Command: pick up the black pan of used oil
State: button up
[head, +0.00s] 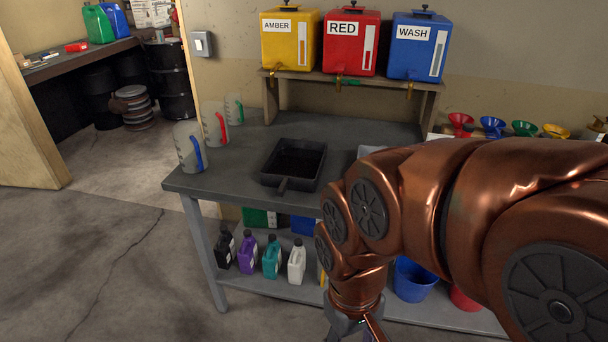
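The black pan (294,164) is square and shallow with dark oil inside. It sits on the grey workbench top (232,184), with its short handle pointing toward the bench's front edge. My copper arm comes in from the right. My gripper (352,328) hangs low in front of the bench, below the height of its top and apart from the pan. Only its upper part shows; the fingertips fall at or past the bottom edge of the picture.
Clear jugs (189,147) with coloured handles stand left of the pan. Amber (290,40), red (350,42) and blue (417,46) tanks sit on a raised shelf behind. Several bottles (271,257) and a blue bucket (413,279) are on the lower shelf. Floor at left is clear.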

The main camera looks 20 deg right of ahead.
aim_at(298, 165)
jog(key=u, duration=0.1)
jog(key=k, duration=0.2)
jog(key=z, duration=0.9)
jog(key=i, duration=0.65)
jog(key=u, duration=2.05)
